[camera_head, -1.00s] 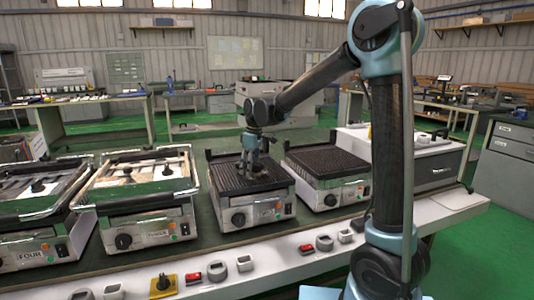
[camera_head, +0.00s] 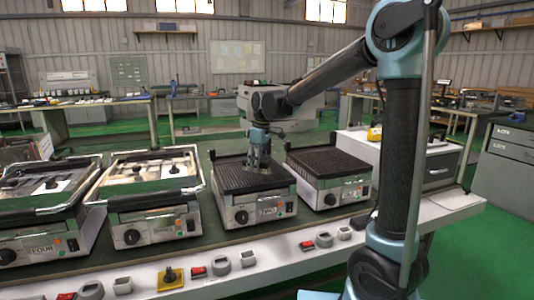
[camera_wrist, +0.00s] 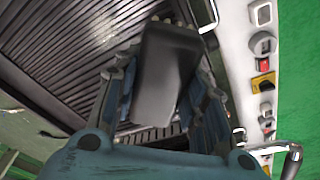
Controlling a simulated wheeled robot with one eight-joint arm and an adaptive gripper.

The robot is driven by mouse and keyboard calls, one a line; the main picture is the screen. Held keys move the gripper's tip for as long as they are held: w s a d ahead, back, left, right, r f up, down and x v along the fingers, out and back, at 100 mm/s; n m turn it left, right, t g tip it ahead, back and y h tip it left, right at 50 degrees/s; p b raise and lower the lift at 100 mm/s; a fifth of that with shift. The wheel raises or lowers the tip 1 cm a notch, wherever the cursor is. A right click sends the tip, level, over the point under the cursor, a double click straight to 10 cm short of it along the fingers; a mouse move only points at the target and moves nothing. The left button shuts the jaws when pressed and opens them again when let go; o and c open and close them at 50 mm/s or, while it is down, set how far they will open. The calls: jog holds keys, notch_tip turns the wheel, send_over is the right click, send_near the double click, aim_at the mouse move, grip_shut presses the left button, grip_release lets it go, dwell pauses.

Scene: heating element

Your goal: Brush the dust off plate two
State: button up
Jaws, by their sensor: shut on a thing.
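Plate two (camera_head: 230,181) is the ridged dark grill plate on the steel unit marked TWO, in the middle of the head view. My gripper (camera_head: 258,158) is over it, pointing down near its middle. In the wrist view my gripper (camera_wrist: 163,95) is shut on a dark grey block-shaped tool, apparently the brush (camera_wrist: 165,65). Its lower end is low over the ridges; I cannot tell whether it touches them. A pale smudge on the ridges (camera_wrist: 100,28) may be dust or glare.
Ridged plate one (camera_head: 325,161) is just right of plate two. Units three (camera_head: 155,228) and four (camera_head: 38,246), with raised shiny frames, stand to the left. A white ledge with switches (camera_head: 222,267) runs along the front. A white box (camera_head: 440,160) stands at the right.

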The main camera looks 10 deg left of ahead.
jog(key=shift+d+r, duration=0.1)
jog(key=shift+r, duration=2.3)
